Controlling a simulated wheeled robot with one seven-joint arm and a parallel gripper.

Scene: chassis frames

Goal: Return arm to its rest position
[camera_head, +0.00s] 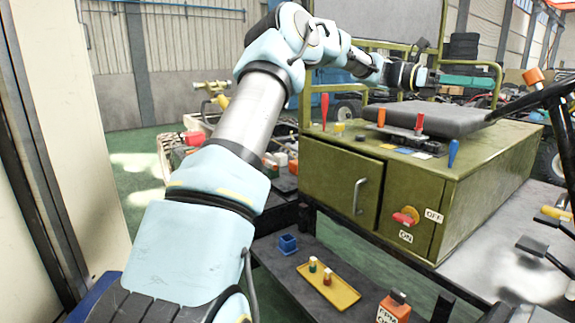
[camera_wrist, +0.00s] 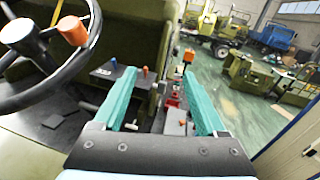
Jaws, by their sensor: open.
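My arm (camera_head: 217,180) reaches up from the bottom of the head view and bends over to the right above the green cabinet. My gripper (camera_head: 432,77) is at its far end, above the black seat cushion and apart from it. In the wrist view its two teal fingers (camera_wrist: 159,74) stand wide apart. Nothing is held between them.
The green cabinet (camera_head: 335,185) carries a black cushion (camera_head: 425,117) and several colored levers. A steering wheel (camera_wrist: 72,62) is close left of my fingers. A lower shelf holds a yellow tray (camera_head: 345,292) and blue box (camera_head: 288,244). A pale panel (camera_head: 62,130) stands left.

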